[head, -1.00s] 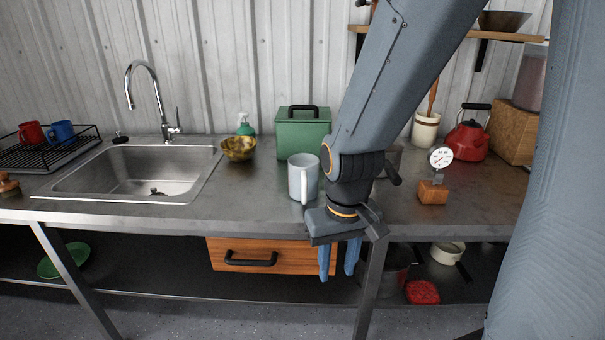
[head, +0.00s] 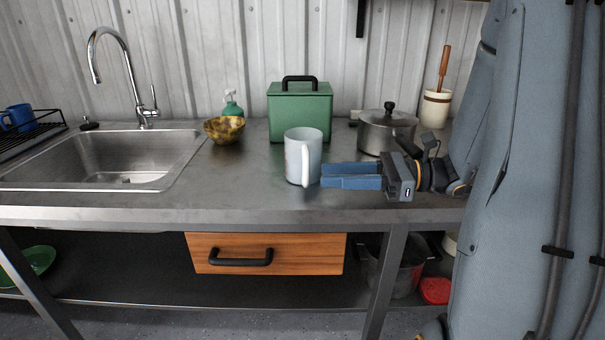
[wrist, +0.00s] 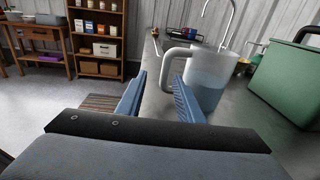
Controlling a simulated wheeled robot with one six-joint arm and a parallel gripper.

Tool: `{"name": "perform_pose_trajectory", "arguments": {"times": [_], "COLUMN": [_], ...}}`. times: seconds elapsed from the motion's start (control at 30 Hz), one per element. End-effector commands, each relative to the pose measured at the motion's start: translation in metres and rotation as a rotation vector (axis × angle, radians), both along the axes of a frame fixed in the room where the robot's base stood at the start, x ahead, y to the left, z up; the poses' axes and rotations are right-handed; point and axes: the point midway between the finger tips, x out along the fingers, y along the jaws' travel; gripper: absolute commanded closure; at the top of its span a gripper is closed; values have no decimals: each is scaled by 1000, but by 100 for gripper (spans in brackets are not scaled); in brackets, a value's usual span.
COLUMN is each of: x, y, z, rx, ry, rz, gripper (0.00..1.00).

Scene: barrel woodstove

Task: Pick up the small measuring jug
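The small measuring jug (head: 301,157) stands upright on the metal counter, a pale translucent jug with its handle toward the front right. In the wrist view the jug (wrist: 208,78) stands just ahead of the fingers, its handle reaching left in front of the space between them. My gripper (head: 322,175) lies level at the jug's right side, its blue fingers pointing left at it. The fingers are apart with nothing seen between them. In the wrist view my gripper (wrist: 156,85) is also open. Whether a fingertip touches the handle I cannot tell.
A green box (head: 300,112) stands behind the jug, and a lidded pot (head: 386,132) behind my gripper. A yellow bowl (head: 224,129) and the sink (head: 105,160) are to the left. The counter (head: 240,185) is clear left of the jug.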

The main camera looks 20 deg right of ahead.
Motion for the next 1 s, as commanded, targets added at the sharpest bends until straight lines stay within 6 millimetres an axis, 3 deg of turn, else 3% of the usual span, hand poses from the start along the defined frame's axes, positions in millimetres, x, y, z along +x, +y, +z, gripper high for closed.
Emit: {"name": "perform_pose_trajectory", "arguments": {"times": [0.13,0.7,1.0], "x": [9,32,35], "y": [-9,54,57], "z": [6,13,13], "rx": [49,48,48], "ry": [-12,-11,-12], "rz": [-43,-40,-43], "gripper": [66,66,66]}}
